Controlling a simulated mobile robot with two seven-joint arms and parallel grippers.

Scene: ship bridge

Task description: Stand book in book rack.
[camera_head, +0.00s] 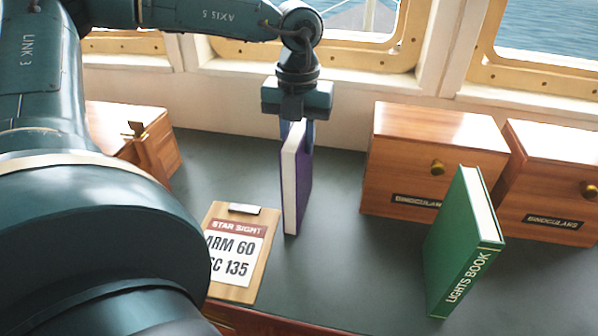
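A purple book (305,178) with white page edges is upright near the middle of the dark counter. My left gripper (297,126) points down over its top edge, with one finger on each side, and is shut on it. I cannot tell whether its lower edge touches the counter. A green book (452,245) marked LIGHTS BOOK stands at the right, apart from the purple one. No book rack can be clearly made out; my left arm hides much of the left side. My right gripper is not in view.
A clipboard (214,290) marked STAR SIGHT lies left of the purple book. Two wooden binoculars boxes, one behind the green book (400,165) and one farther right (545,180), stand at the back. A wooden piece (154,150) stands at the left. Counter between the books is clear.

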